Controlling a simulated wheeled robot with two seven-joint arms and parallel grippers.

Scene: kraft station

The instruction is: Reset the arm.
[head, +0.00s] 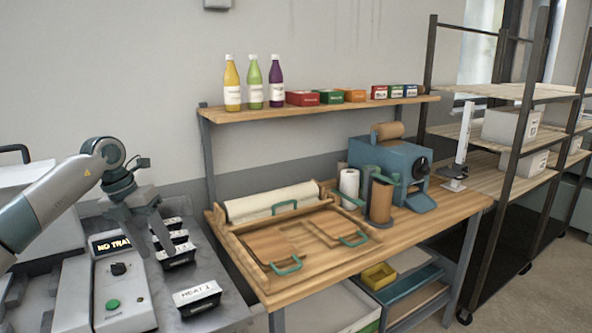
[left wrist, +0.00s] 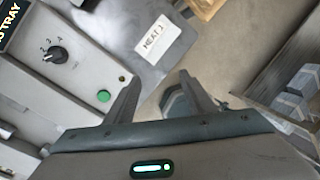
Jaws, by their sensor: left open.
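My left arm comes in from the left in the head view. Its gripper (head: 150,240) hangs above the grey machine and the black trays, with its fingers pointing down. In the left wrist view the left gripper (left wrist: 160,88) shows two spread fingers with nothing between them. A tray labelled HEAT 1 (head: 197,296) lies on the metal counter to the right of the fingers; its white label also shows in the left wrist view (left wrist: 154,40). My right gripper is in neither view.
The control panel (head: 118,290) with a knob and green button is beside the trays. Several more black trays (head: 178,254) lie behind. A wooden bench (head: 440,212) holds a paper roll, a wooden frame with green handles and a blue machine (head: 372,158). A shelf (head: 240,114) carries bottles and small boxes.

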